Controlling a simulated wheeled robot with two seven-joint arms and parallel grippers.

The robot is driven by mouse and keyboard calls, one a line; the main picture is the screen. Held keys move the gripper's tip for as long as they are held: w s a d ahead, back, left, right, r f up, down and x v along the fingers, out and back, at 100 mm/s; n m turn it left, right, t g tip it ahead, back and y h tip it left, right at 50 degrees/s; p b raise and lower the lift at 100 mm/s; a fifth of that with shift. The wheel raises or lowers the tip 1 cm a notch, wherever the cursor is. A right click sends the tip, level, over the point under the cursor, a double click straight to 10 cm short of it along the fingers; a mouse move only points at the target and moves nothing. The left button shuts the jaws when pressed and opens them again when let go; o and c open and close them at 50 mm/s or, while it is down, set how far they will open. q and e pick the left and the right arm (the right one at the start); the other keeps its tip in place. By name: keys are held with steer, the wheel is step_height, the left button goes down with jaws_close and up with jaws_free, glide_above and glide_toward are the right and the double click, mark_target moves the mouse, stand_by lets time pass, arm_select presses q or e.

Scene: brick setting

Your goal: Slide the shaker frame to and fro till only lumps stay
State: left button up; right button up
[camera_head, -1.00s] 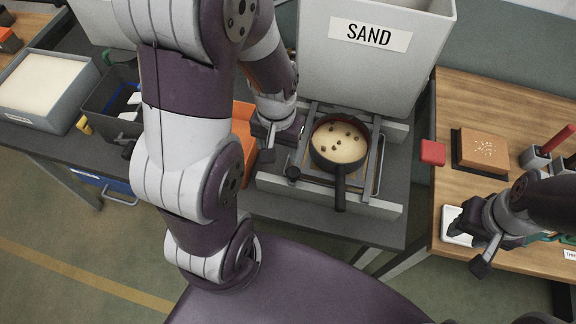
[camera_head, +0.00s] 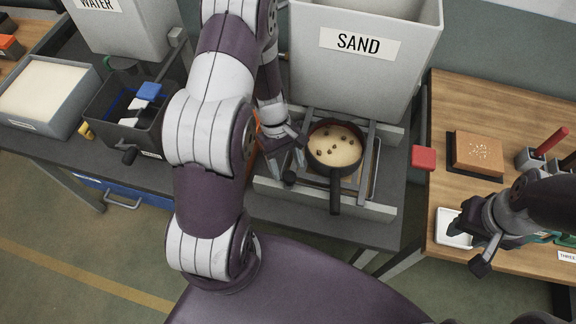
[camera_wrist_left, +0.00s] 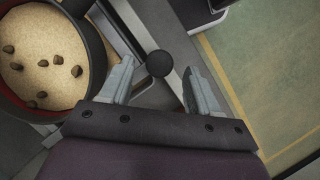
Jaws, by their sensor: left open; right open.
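The shaker frame (camera_head: 365,150) is a metal frame with rails, set in a pale housing below the sand bin. A dark round sieve (camera_head: 335,149) with a long handle sits in it, holding pale sand with several brown lumps on top. The sieve also shows at the left of the left wrist view (camera_wrist_left: 50,62). A black round knob (camera_head: 289,177) stands at the frame's left front. My left gripper (camera_head: 286,166) is open beside the knob; in the left wrist view the knob (camera_wrist_left: 159,64) lies between and just beyond the fingertips. My right gripper (camera_head: 466,251) is open over the right table.
The grey sand bin (camera_head: 300,60) stands behind the frame. A dark tool bin (camera_head: 150,130) and a tray of pale powder (camera_head: 40,95) stand left.

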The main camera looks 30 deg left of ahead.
arm_select(q)
steer(key=shift+x, duration=1.05)
steer(key=shift+f, duration=0.35)
steer(key=shift+c, duration=0.2)
jaws_close()
steer(key=shift+s+a+r+p, duration=0.1)
steer(key=shift+s+a+p, duration=0.1)
steer(key=shift+a, duration=0.5)
steer(key=shift+s+a+p, duration=0.15)
steer(key=shift+a, duration=0.75)
steer(key=shift+o, duration=0.2)
jaws_free()
steer(key=b+v, duration=0.2)
steer(key=v, duration=1)
steer(key=shift+r, duration=0.3)
